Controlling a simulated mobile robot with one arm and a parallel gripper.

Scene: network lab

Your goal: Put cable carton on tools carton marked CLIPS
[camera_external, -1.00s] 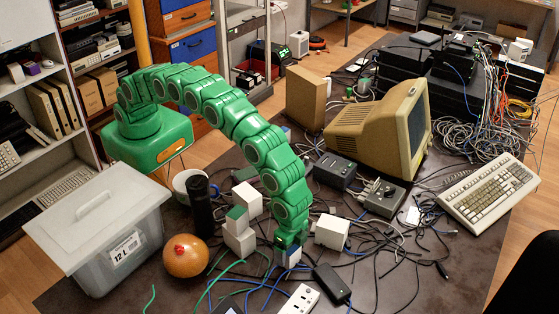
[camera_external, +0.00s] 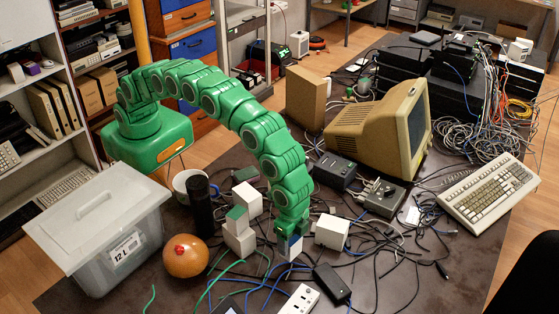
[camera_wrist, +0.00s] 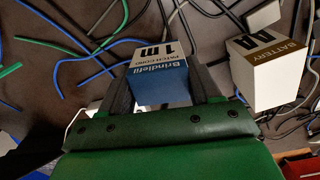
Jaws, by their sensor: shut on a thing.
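The cable carton (camera_wrist: 160,70) is a small white and blue box reading "Brindlefil PATCH CORD 1m". My gripper (camera_wrist: 163,85) is shut on it, with a dark finger at each side. In the external view the carton (camera_external: 291,249) shows below my gripper (camera_external: 288,238), close above the table. Another white carton (camera_external: 248,197) stands behind these. I cannot read CLIPS on any box, so I cannot tell which is the tools carton.
A white carton marked BATTERY AA (camera_wrist: 267,77) stands close to the right of my gripper. Loose cables (camera_external: 392,240) cover much of the table. A power strip (camera_external: 300,301), black adapter (camera_external: 331,284), orange ball (camera_external: 186,256) and black cylinder (camera_external: 201,207) stand around.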

